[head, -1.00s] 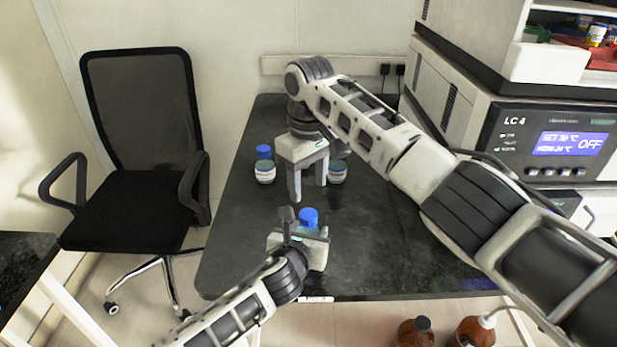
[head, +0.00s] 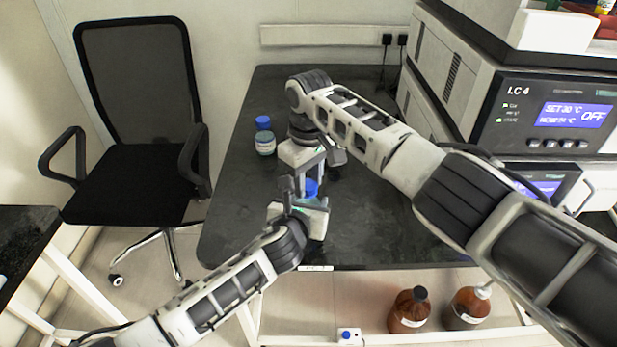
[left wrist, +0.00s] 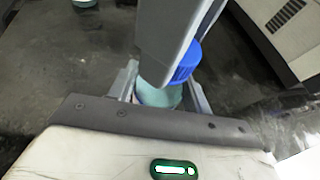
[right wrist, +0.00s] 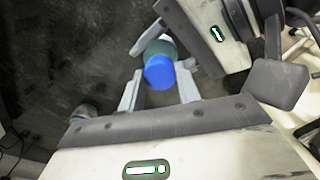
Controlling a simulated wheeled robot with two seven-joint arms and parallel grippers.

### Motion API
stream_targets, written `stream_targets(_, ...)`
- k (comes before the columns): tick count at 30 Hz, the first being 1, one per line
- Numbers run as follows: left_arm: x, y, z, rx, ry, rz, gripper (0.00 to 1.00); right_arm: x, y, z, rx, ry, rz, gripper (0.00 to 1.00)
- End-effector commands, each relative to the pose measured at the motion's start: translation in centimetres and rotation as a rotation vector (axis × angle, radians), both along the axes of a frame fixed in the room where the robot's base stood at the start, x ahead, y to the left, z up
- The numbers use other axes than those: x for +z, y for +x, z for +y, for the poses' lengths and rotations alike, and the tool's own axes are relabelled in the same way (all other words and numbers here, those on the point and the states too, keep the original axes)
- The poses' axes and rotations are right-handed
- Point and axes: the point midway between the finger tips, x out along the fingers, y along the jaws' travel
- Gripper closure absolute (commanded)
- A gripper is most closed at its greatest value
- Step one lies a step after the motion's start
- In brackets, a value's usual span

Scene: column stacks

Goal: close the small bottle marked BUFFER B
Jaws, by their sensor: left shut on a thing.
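My left gripper (head: 300,207) is shut on a small bottle near the table's front edge. The bottle's pale teal body (left wrist: 158,95) shows between the fingers in the left wrist view. A blue cap (head: 311,187) is at its top; I cannot tell how firmly it sits. My right gripper (head: 312,180) is above it, pointing down. In the right wrist view its fingers (right wrist: 158,88) are apart, on either side of the blue cap (right wrist: 158,72), with gaps visible. The cap also shows in the left wrist view (left wrist: 187,62), partly behind a right finger. No BUFFER B marking is readable.
Another small bottle (head: 265,146) stands farther back, with a blue cap (head: 263,122) at or just behind its top. A jar (right wrist: 85,113) shows in the right wrist view. The LC 4 instrument (head: 545,115) stands right. Brown bottles (head: 408,312) are below the table.

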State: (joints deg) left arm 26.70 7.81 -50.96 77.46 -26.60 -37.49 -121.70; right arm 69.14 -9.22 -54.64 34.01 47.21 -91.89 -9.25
Motion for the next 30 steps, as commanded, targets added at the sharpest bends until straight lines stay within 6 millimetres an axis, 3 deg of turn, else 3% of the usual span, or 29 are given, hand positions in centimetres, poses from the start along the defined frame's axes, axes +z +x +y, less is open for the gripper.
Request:
stream_targets(6,0.1,0.0,0.0,-0.001,-0.001,-0.002,1.00,0.0,0.0,0.0,-0.007,0.000,-0.001,0.95)
stream_targets(10,0.1,0.0,0.0,-0.001,-0.001,-0.002,1.00,0.0,0.0,0.1,-0.143,0.002,0.000,0.95)
stream_targets(14,0.1,0.0,0.0,0.000,0.000,-0.002,1.00,0.1,0.0,0.0,-0.143,-0.001,-0.001,0.95)
stream_targets(15,0.1,0.0,0.0,-0.001,0.000,-0.002,1.00,0.0,0.0,0.0,-0.143,-0.001,-0.001,0.65)
stream_targets(18,0.1,0.0,0.0,-0.001,0.000,-0.002,1.00,0.0,0.0,0.0,-0.142,-0.001,-0.001,0.42)
stream_targets(26,0.1,0.0,0.0,-0.001,-0.001,-0.002,1.00,0.1,0.0,0.0,-0.141,0.000,0.000,0.42)
stream_targets(30,0.1,0.0,0.0,-0.001,-0.001,-0.002,1.00,1.1,0.1,0.0,-0.140,0.001,-0.002,0.42)
